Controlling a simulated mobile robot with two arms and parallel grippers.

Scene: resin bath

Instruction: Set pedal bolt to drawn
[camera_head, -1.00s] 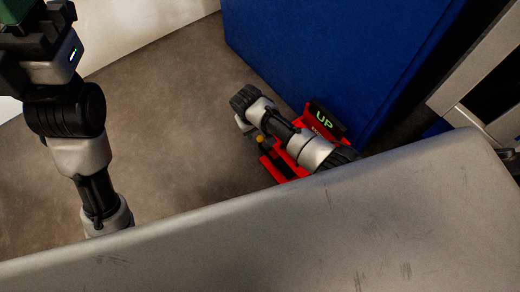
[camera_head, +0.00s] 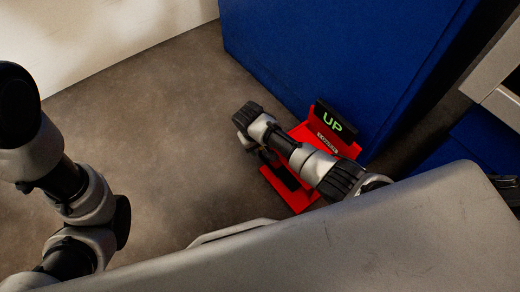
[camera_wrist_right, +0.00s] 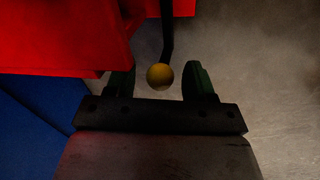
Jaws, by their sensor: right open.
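The red pedal unit (camera_head: 326,143) stands on the floor against the blue cabinet, with a dark display (camera_head: 333,121) reading "UP" in green. The bolt's yellow round knob (camera_wrist_right: 160,76), on a thin dark bent rod (camera_wrist_right: 167,35), shows in the right wrist view. My right gripper (camera_wrist_right: 158,67) is open, its two green-padded fingers on either side of the knob, with gaps visible at both sides. In the head view the right arm hides the knob and part of the pedal unit. My left arm shows at the left; its gripper is out of view.
The large blue cabinet (camera_head: 335,50) rises behind the pedal unit. A grey, scratched surface (camera_head: 350,240) fills the near foreground. Brown floor (camera_head: 150,120) is clear to the left of the pedal, up to a white wall (camera_head: 110,40).

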